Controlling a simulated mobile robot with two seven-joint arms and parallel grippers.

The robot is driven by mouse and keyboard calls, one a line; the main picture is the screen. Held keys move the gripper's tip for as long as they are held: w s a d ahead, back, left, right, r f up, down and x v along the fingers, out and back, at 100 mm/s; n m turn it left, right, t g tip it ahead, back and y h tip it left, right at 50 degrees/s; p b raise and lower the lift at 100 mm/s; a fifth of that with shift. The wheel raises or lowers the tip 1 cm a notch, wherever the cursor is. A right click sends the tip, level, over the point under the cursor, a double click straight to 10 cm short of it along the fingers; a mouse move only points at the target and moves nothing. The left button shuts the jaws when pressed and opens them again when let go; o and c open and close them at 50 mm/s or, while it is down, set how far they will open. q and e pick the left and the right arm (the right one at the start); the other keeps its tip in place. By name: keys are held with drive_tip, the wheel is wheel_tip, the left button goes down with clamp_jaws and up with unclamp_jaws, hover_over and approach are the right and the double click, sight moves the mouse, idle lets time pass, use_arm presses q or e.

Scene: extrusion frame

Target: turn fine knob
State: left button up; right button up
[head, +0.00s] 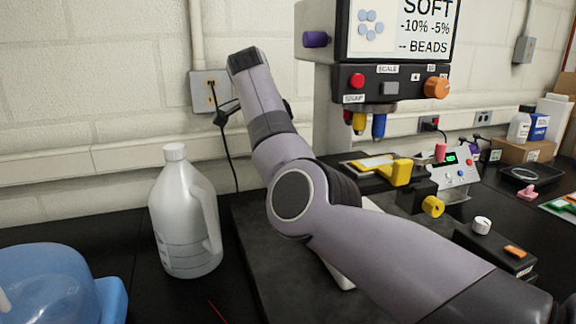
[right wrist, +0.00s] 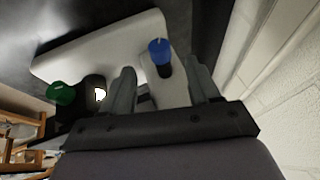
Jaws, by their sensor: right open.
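In the right wrist view a blue knob (right wrist: 160,50) with a pale mark on top stands on a white part. It lies ahead of and between the two grey fingers of my right gripper (right wrist: 161,70). The fingers are spread and I see no grip on the knob; the exact gap to it is unclear. A green knob (right wrist: 62,93) sits left of the fingers. I cannot tell by label which is the fine knob. In the head view my right arm crosses the middle and hides much of the instrument behind it; the gripper is not clearly seen there. My left gripper is not in view.
The head view shows a screen (head: 402,30) above a control panel (head: 408,84) with a red button and orange knob. A white jug (head: 185,215) and blue container (head: 55,285) stand left. Yellow-knobbed parts (head: 433,207) and a small meter (head: 453,170) stand right.

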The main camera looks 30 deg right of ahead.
drive_tip(key=s+x, duration=0.1)
drive_tip(key=x, duration=0.6)
drive_tip(key=shift+w+p, duration=0.3)
drive_tip(key=shift+w, duration=0.2)
drive_tip(key=shift+a+f, duration=0.1)
